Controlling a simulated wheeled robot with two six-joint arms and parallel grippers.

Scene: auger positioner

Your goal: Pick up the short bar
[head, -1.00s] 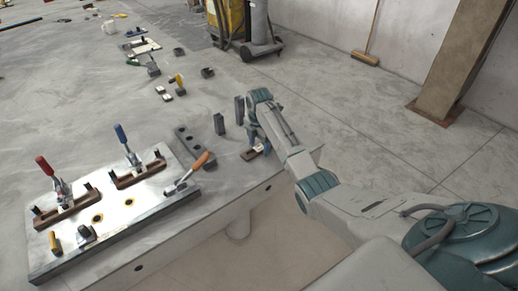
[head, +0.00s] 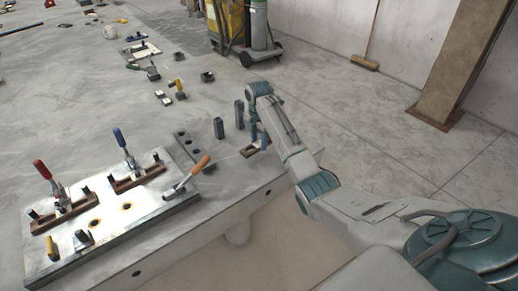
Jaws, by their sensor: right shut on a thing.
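My right gripper (head: 258,138) is at the right end of the metal table, its fingers pointing down just above a small brown-rimmed holder (head: 247,152). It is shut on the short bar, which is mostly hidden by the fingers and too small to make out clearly. Two dark upright blocks, one nearer (head: 218,128) and one farther (head: 239,114), stand just left of the gripper, apart from it. My left gripper is not in view.
A fixture plate (head: 150,208) with red-, blue- and orange-handled clamps fills the table's near left. A dark bar with holes (head: 190,148) lies beside it. Small parts and a white mug (head: 110,32) are farther back. The table's front edge is close to the gripper.

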